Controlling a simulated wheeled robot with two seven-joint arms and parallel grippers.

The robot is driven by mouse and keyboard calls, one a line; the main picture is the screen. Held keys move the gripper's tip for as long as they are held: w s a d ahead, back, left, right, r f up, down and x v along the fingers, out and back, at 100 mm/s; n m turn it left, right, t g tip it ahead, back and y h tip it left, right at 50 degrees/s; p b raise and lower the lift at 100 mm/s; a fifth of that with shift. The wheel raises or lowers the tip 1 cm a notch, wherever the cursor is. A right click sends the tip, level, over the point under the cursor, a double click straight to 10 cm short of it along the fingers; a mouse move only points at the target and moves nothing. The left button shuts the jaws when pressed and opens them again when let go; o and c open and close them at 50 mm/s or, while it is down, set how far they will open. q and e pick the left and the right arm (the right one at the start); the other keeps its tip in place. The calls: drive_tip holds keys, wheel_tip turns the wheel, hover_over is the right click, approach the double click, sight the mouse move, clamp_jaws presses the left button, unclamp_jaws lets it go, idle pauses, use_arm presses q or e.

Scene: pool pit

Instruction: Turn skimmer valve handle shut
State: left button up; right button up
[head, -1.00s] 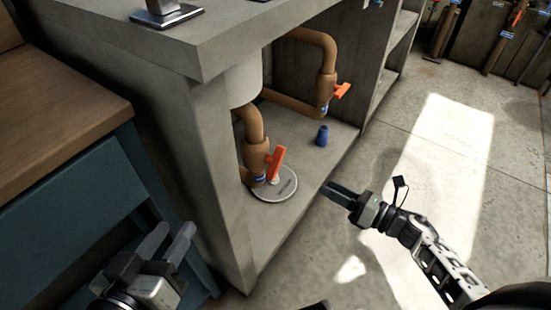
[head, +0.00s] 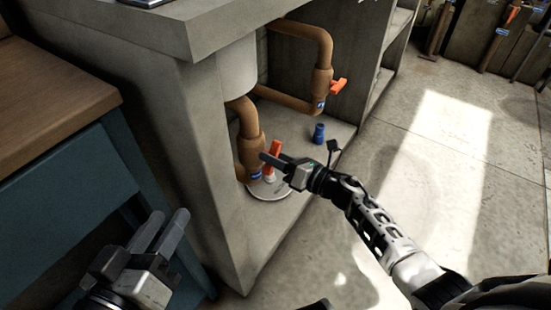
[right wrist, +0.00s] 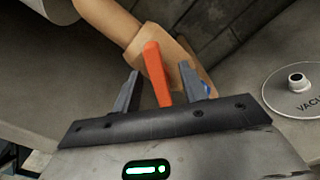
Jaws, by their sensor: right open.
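The front valve's orange handle (head: 275,153) stands upright on a brown pipe (head: 248,140) inside the concrete cabinet. My right gripper (head: 264,158) is open, its fingertips at this handle. In the right wrist view the orange handle (right wrist: 157,72) shows between the two spread fingers, closer to the left one; I see no grip on it. A second orange handle (head: 339,86) points right on the rear pipe. I cannot read which valve is the skimmer's. My left gripper (head: 168,216) is open and empty, outside the cabinet at lower left.
A round white plate (head: 268,193) lies on the cabinet floor below the front valve; its lettering begins "VACU" in the right wrist view (right wrist: 297,100). A blue cap-like piece (head: 319,133) stands behind it. The cabinet's side wall (head: 205,170) is left of the valve. Open floor lies right.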

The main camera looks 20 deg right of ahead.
use_arm(q)
drive_tip(key=shift+r, duration=0.1)
use_arm(e)
clamp_jaws()
use_arm(q)
drive_tip(key=shift+f, duration=0.2)
drive_tip(key=shift+f, duration=0.1)
use_arm(e)
drive_tip(key=m, duration=0.3)
drive_tip(key=shift+p, duration=0.4)
drive_tip(key=m+p, duration=0.1)
drive_tip(key=m, duration=0.2)
drive_tip(key=shift+m, duration=0.4)
use_arm(q)
drive_tip(key=shift+s+a+f+m+g+y+p, duration=0.1)
drive_tip(key=shift+a+f+m+g+y+p, duration=0.25)
drive_tip(key=shift+f+m+g+y, duration=0.1)
use_arm(e)
drive_tip(key=shift+f+m, duration=0.2)
drive_tip(key=shift+m, duration=1.7)
